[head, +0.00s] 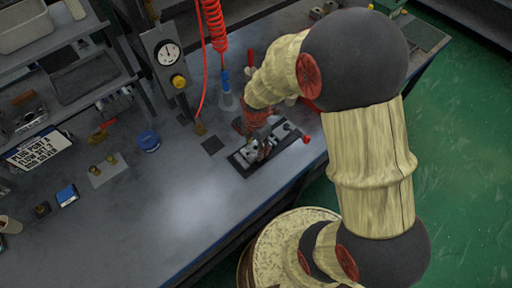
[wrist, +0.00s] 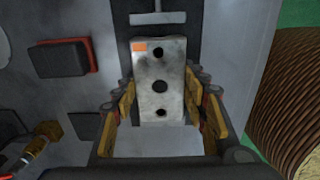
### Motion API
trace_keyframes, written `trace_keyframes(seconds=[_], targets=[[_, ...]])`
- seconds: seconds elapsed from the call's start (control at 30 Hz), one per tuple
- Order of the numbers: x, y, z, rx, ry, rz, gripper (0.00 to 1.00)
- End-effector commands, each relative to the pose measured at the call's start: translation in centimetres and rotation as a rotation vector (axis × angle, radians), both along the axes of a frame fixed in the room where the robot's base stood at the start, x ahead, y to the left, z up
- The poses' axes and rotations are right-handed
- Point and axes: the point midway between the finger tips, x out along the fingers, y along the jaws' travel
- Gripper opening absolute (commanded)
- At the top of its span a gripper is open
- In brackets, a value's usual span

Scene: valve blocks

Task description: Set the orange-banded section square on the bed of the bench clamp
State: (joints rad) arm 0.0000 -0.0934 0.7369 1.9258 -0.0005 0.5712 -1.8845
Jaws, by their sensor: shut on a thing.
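The orange-banded section (wrist: 160,96) is a grey metal block with a column of dark holes and an orange patch at its upper left corner in the wrist view. My gripper (wrist: 160,100) is shut on it, with yellowish finger pads at its left and right sides. The bench clamp (head: 286,133) is a dark base with pale metal parts on the bench in the head view. My gripper (head: 262,138) is over it there, and my arm hides part of the spot. The dark strip of the clamp (wrist: 196,30) shows behind the block. I cannot tell whether the block touches the bed.
A red-edged dark block (wrist: 60,58) lies left of the clamp in the wrist view. A red coiled hose (head: 214,25) and a pressure gauge (head: 168,53) stand behind. A blue round container (head: 148,141) is to the left. The bench front-left of the clamp is clear.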

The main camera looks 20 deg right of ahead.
Motion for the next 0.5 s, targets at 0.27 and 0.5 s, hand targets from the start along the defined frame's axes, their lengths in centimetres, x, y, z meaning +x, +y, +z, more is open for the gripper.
trace_keyframes(seconds=[0.27,0.5], targets=[[-0.03,0.0,-0.26,0.0,0.001,0.0,0.53],[-0.04,0.01,-0.25,0.0,0.001,0.0,0.61]])
